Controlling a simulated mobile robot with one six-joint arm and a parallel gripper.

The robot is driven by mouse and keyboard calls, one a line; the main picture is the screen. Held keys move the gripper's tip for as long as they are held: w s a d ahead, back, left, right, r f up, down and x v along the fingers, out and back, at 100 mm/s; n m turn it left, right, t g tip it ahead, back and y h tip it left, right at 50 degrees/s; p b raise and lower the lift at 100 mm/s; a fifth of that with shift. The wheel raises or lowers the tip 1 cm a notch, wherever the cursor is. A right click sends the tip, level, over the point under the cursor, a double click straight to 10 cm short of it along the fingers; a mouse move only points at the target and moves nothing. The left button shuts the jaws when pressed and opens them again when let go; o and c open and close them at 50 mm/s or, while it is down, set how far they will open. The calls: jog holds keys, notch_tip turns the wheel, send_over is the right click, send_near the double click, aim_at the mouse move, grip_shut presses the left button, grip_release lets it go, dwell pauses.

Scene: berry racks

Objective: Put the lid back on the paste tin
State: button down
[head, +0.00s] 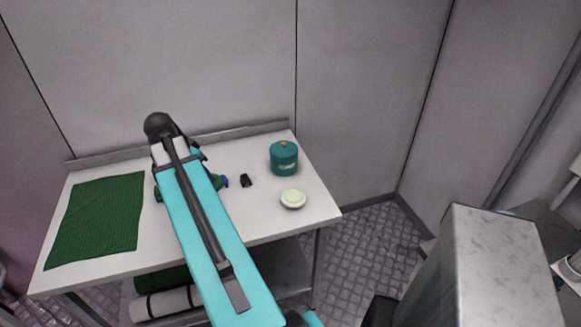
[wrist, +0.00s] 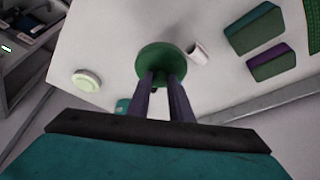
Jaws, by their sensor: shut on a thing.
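My gripper (wrist: 163,84) shows in the wrist view with its two dark fingers shut on a round green lid (wrist: 160,57). The lid appears held above the white table. A pale round tin (wrist: 87,79) with a white rim and pale green face stands apart, left of the lid in the wrist view. In the head view the tin (head: 293,199) stands near the table's front right edge. My arm hides the gripper in the head view.
On the white table (head: 265,218), a teal canister (head: 284,158) stands behind the tin, and a small black object (head: 246,181) lies left of it. A green cloth (head: 97,220) covers the left side. A white cylinder (wrist: 198,54) and blocks (wrist: 272,62) show in the wrist view.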

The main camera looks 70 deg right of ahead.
jog(key=s+d+m+g+y+p, duration=0.1)
jog(key=s+d+m, duration=0.5)
jog(key=s, duration=0.6)
jog(key=s+d+m+g+y+p, duration=0.2)
jog(key=s+d+m, duration=0.3)
jog(key=s, duration=0.8)
jog(key=shift+d+f+m, duration=0.4)
jog(key=shift+d+f, duration=0.05)
jog(key=shift+d, duration=0.2)
jog(key=shift+f, duration=0.2)
jog(key=shift+f+b, duration=1.55)
jog(key=shift+f, duration=1.4)
jog(key=shift+f+b, duration=0.2)
jog(key=shift+b, duration=0.1)
jog(key=c, duration=1)
grip_release()
